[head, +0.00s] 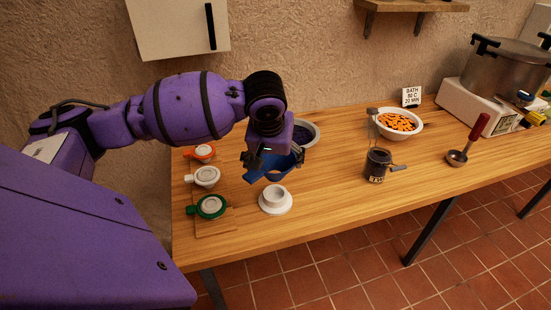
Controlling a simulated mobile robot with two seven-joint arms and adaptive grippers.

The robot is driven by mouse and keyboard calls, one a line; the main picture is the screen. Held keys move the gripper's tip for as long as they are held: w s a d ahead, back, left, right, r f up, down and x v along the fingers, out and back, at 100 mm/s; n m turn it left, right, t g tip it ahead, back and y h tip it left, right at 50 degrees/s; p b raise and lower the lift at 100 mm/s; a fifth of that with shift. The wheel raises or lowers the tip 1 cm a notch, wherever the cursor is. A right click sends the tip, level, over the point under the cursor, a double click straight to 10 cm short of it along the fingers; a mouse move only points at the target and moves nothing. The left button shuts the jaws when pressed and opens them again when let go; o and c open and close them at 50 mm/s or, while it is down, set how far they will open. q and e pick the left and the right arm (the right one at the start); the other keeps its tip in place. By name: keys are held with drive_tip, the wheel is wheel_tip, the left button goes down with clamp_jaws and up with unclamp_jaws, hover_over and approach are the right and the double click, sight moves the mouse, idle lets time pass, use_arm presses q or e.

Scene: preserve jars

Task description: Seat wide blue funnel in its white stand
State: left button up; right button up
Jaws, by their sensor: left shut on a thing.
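The wide blue funnel (275,171) is held in my left gripper (273,158), which is shut on it. The gripper and wrist hide part of the funnel's rim. The white stand (275,199) is a round base with a raised ring, on the wooden table just in front of and below the funnel in the head view. The funnel is apart from the stand's ring; its exact height over the table is hard to tell. My right gripper is not in view.
A bowl of dark berries (304,133) stands behind the gripper. To the right are a jar (377,165), a bowl of orange pieces (398,123), a ladle (458,157) and a pot (507,70).

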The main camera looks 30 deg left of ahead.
use_arm(q)
drive_tip(key=shift+w+d, duration=0.1)
drive_tip(key=shift+w, duration=0.1)
drive_tip(key=shift+s+r, duration=0.1)
drive_tip(key=shift+r, duration=0.1)
drive_tip(key=shift+f, duration=3.05)
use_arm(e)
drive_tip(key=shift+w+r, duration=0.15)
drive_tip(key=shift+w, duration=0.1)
use_arm(q)
drive_tip(key=shift+f, duration=0.3)
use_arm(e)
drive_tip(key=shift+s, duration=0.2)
use_arm(q)
drive_tip(key=shift+f, duration=1)
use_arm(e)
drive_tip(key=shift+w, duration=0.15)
use_arm(q)
drive_tip(key=shift+f, duration=0.2)
